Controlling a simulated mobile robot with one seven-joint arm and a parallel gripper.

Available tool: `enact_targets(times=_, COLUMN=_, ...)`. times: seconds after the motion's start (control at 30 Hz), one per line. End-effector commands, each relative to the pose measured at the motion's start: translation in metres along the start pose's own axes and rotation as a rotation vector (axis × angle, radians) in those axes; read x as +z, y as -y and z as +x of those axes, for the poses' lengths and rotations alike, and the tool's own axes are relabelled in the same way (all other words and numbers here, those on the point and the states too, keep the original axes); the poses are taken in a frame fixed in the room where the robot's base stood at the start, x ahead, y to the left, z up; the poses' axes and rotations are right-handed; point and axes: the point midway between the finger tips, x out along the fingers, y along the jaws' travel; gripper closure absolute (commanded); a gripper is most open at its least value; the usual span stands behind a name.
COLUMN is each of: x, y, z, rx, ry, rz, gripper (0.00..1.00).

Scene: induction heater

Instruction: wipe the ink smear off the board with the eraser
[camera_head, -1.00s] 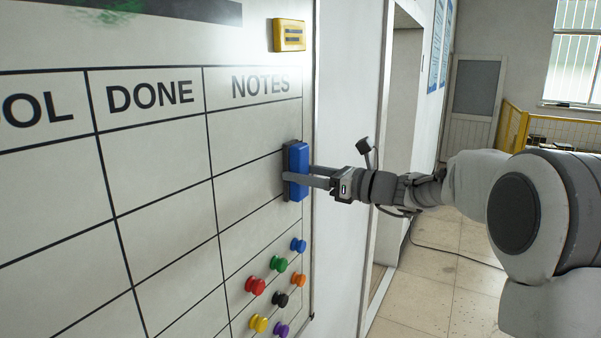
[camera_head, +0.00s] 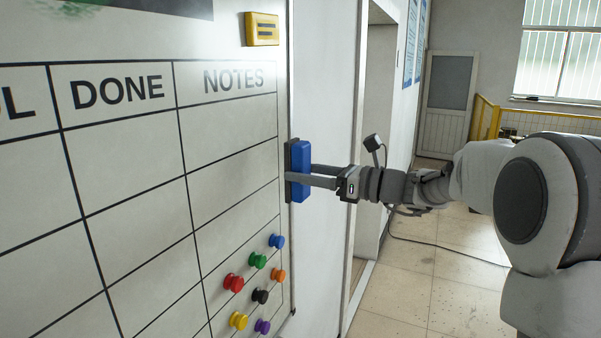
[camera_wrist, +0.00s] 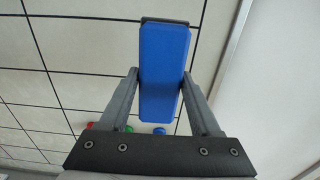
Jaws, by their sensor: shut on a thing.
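The blue eraser (camera_head: 301,170) with a dark pad is held upright at the right edge of the whiteboard (camera_head: 140,187). My gripper (camera_head: 312,176) is shut on it. In the wrist view, the eraser (camera_wrist: 163,70) sits between my two fingers (camera_wrist: 160,95). I cannot tell whether its pad touches the board.
Several coloured magnets sit low on the board, including a red one (camera_head: 233,283) and a green one (camera_head: 258,260). A yellow block (camera_head: 262,29) is at the board's upper right. A doorway (camera_head: 378,130) opens right of the board.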

Motion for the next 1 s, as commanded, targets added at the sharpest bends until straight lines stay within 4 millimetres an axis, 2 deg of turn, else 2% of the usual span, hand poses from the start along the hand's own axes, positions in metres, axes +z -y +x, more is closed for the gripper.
enact_targets(times=0.23, x=0.0, y=0.0, z=-0.003, rx=-0.001, ry=0.0, rz=0.0, gripper=0.8)
enact_targets(times=0.6, x=0.0, y=0.0, z=-0.03, rx=0.0, ry=-0.001, rz=0.0, gripper=0.8)
enact_targets(times=1.0, x=0.0, y=0.0, z=-0.029, rx=0.0, ry=0.0, rz=0.0, gripper=0.8)
